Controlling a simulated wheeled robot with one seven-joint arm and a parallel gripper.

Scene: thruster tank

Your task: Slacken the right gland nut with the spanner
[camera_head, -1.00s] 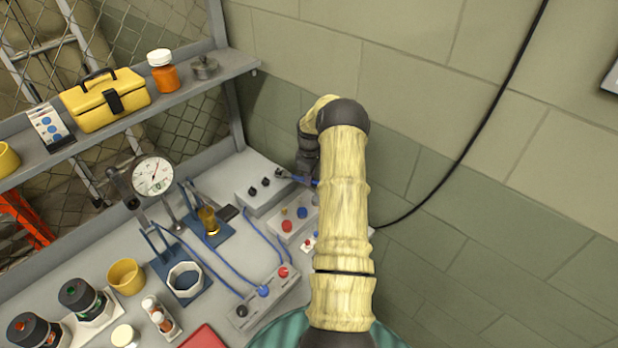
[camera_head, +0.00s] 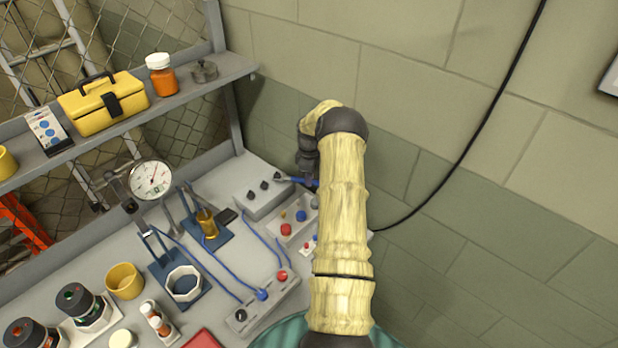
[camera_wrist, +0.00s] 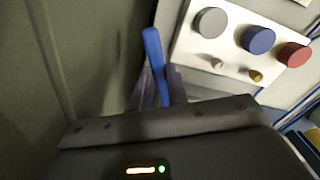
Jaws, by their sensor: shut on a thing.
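The blue spanner (camera_head: 300,181) shows in the head view between my gripper and the grey box (camera_head: 262,205) at the back of the bench. Its far end is at the right gland nut (camera_head: 278,176), the rightmost of three dark nuts on the box. I cannot tell how fully the jaw sits around the nut. In the wrist view the blue handle (camera_wrist: 152,55) stands up between the fingers of my gripper (camera_wrist: 159,88), which is shut on it. The nut and spanner jaw do not show in the wrist view. My forearm hides part of the gripper in the head view.
A pale panel with coloured knobs (camera_head: 293,222) lies close in front of the gripper; the wrist view shows it at upper right. A dial gauge (camera_head: 150,180) and blue stands are to the left. The wall (camera_head: 430,190) is close behind and right.

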